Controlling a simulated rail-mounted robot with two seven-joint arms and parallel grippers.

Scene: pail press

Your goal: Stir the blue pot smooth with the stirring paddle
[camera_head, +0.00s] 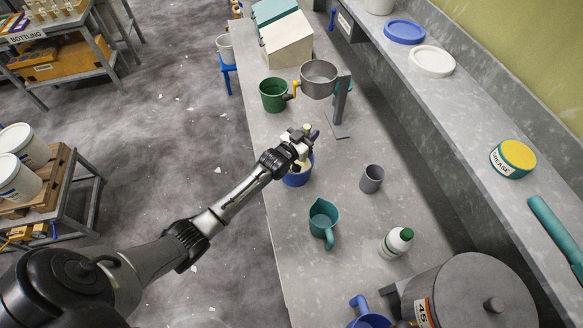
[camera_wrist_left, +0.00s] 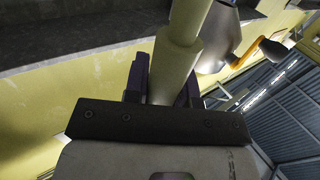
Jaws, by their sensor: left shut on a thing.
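The blue pot (camera_head: 297,180) stands on the grey bench, partly hidden under my left gripper (camera_head: 306,136). Something pale shows inside its rim. My left gripper is over the pot, shut on the stirring paddle. The paddle's cream handle (camera_wrist_left: 180,50) runs up between the purple fingers in the left wrist view, and its top (camera_head: 307,128) shows just above the gripper in the head view. The paddle's lower end is hidden by the gripper and the pot, so I cannot tell how deep it reaches. My right gripper is not in view.
A green pail (camera_head: 273,95) and a metal hopper with a crank (camera_head: 319,79) stand beyond the pot. A grey cup (camera_head: 371,179), a teal jug (camera_head: 323,220) and a white bottle (camera_head: 396,242) stand nearer. A large lidded vessel (camera_head: 470,295) fills the near right corner.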

